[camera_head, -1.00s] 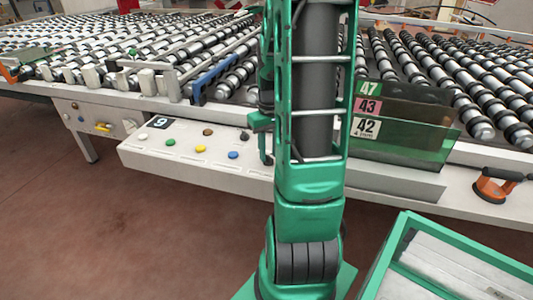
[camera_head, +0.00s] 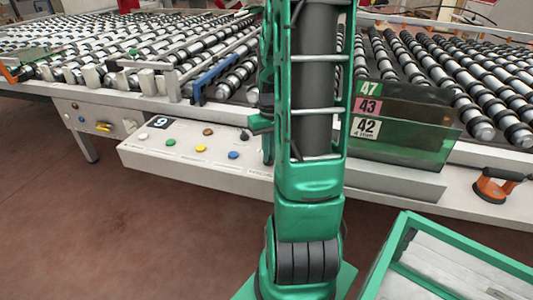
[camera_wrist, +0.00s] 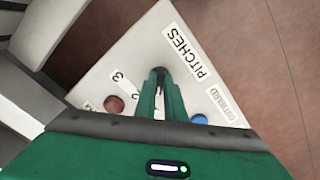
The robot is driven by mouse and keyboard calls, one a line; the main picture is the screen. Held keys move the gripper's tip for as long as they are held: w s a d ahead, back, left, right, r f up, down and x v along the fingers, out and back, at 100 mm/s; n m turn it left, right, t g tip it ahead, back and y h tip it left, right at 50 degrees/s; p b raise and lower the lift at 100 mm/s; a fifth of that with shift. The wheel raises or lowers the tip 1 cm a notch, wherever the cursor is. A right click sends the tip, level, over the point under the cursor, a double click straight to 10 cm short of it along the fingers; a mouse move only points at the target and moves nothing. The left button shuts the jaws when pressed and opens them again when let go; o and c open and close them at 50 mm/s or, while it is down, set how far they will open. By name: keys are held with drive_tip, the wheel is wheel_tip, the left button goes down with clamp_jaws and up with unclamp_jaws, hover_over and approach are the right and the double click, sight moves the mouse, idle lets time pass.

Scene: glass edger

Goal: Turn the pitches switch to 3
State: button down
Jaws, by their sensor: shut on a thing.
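The pitches switch (camera_wrist: 160,70) is a small dark knob on a white panel, and only its tip shows between my fingers in the wrist view. My gripper (camera_wrist: 160,77) is shut on it. The PITCHES label (camera_wrist: 187,51) lies just right of the knob. The number 3 (camera_wrist: 118,77) is to the left of the fingers, and the 2 (camera_wrist: 135,96) is partly hidden by a finger. Which number the knob points at cannot be told. In the head view the dark knob (camera_head: 244,136) shows at the right of the button panel, beside my arm.
A red-brown button (camera_wrist: 114,104) and a blue button (camera_wrist: 199,119) flank my fingers. The white control panel (camera_head: 190,168) also has green and yellow buttons. Dark glass panes (camera_head: 420,118) stand right of my arm. A green-framed crate (camera_head: 392,255) is at lower right.

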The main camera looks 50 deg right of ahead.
drive_tip(key=m, duration=0.5)
drive_tip(key=shift+w+a, duration=0.15)
drive_tip(key=shift+a, duration=0.05)
drive_tip(key=m, duration=0.5)
drive_tip(key=shift+w+a+m, duration=0.1)
drive_tip(key=shift+w+m, duration=0.05)
drive_tip(key=shift+m, duration=0.25)
drive_tip(key=m, duration=0.6)
drive_tip(key=shift+w, duration=0.15)
drive_tip(key=shift+m, duration=0.3)
drive_tip(key=c, duration=1.8)
unclamp_jaws()
drive_tip(key=shift+c, duration=0.2)
drive_tip(key=shift+r, duration=0.15)
wheel_tip(320, 180, up, 10)
drive_tip(key=shift+r, duration=0.25)
